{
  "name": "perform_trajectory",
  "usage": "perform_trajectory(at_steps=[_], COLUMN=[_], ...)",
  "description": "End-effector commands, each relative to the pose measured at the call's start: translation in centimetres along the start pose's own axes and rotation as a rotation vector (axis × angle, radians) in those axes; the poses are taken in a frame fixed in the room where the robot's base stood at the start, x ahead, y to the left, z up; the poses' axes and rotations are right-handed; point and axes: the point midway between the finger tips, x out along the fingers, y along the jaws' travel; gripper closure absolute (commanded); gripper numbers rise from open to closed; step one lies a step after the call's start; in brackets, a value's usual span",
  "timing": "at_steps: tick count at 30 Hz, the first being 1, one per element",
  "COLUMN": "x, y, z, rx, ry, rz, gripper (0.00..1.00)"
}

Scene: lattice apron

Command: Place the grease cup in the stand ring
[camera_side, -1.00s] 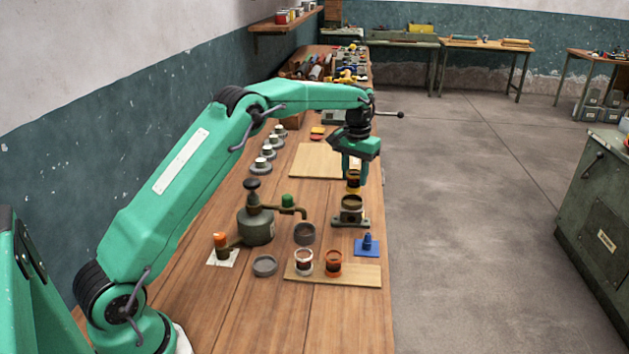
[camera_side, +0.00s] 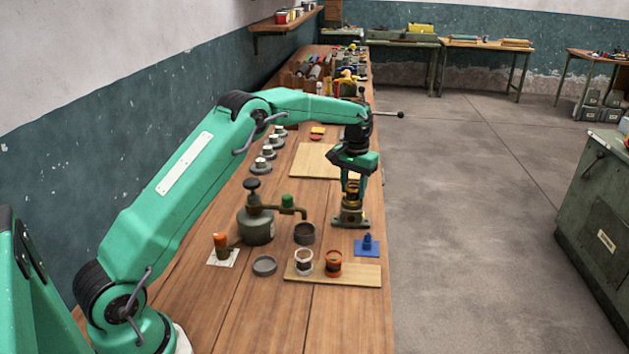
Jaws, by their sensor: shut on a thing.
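My gripper (camera_side: 354,192) points down with its green fingers shut on the grease cup, a small brass-yellow cup (camera_side: 353,188) with a dark inside. The cup is upright over the stand ring (camera_side: 350,215), a dark grey holder on a squared base near the table's right edge. The cup's lower end meets the top of the ring in the picture. I cannot tell whether it is inside the ring or just above it. The fingers hide the cup's sides and part of the ring's rim.
Another board (camera_side: 312,160) lies behind.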

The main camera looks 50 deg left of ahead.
Motion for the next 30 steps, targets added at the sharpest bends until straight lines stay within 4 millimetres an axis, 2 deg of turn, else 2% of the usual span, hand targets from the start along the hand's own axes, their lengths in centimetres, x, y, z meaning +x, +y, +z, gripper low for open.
perform_trajectory(at_steps=[3,4,7,20,26,30], x=[0.2,0.3,0.2,-0.1,-1.8,-3.7], y=[0.0,0.0,0.0,0.0,0.0,0.0], z=[0.0,0.0,0.0,0.0,-0.1,-0.1], rx=[0.000,0.000,0.000,0.000,0.000,0.000], ry=[0.000,0.000,0.000,0.001,0.003,0.004], rz=[0.000,0.000,0.000,0.000,0.000,0.001], gripper=[0.91,0.58,0.41,0.41,0.41,0.41])
